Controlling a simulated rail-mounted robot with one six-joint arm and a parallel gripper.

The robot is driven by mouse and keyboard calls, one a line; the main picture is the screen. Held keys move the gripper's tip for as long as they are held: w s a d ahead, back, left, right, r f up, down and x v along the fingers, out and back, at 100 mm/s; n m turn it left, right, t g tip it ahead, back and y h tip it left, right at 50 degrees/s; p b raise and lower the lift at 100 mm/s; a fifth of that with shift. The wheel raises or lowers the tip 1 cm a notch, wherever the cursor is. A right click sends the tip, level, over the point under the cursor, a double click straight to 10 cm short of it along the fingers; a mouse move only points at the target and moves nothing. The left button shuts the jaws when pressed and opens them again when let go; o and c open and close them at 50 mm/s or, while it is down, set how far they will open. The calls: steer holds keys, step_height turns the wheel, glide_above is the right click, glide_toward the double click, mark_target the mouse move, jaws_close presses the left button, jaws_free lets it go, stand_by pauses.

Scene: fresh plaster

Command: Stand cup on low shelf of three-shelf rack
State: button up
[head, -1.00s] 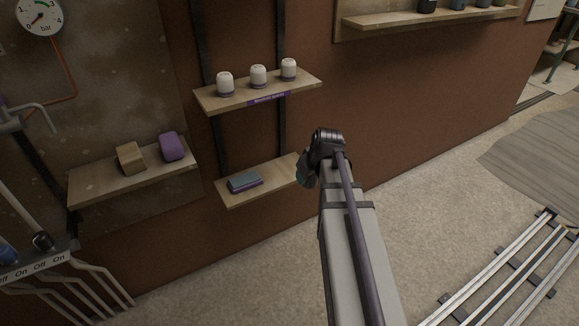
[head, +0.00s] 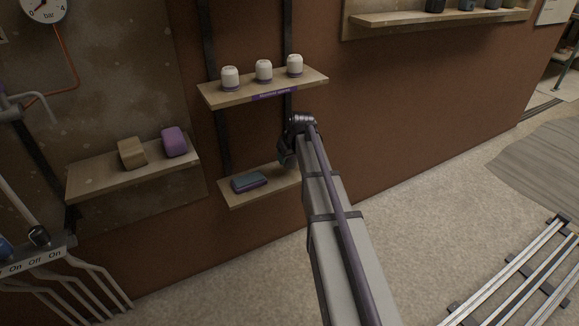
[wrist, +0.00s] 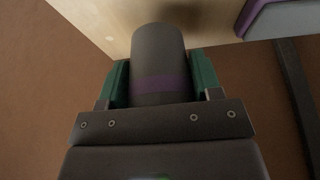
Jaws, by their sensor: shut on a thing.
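My gripper (head: 286,155) is at the right end of the low shelf (head: 240,197) in the head view, partly hidden by my arm. In the wrist view my gripper (wrist: 160,82) has its green fingers shut on both sides of a dark grey cup (wrist: 157,48) with a purple band. The cup overlaps the pale wooden shelf (wrist: 100,18) in that view; whether it touches the shelf I cannot tell. My arm hides the cup in the head view. Two shelves of the rack show, the upper one (head: 222,98) with a purple label.
A grey-and-purple block (head: 249,182) lies on the low shelf, left of my gripper. White jars (head: 264,72) stand on the shelf above. A side shelf (head: 95,184) holds a tan block (head: 132,153) and a purple block (head: 174,142). A dark upright (wrist: 293,90) runs nearby.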

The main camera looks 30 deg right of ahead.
mark_target(289, 162)
step_height(289, 162, down, 3)
steer(key=shift+f+b, duration=0.1)
steer(key=shift+b, duration=0.8)
steer(key=shift+w+f, duration=0.2)
steer(key=shift+r, duration=0.25)
steer(key=shift+f, duration=0.25)
steer(key=o, duration=0.9)
steer(key=shift+r, duration=0.1)
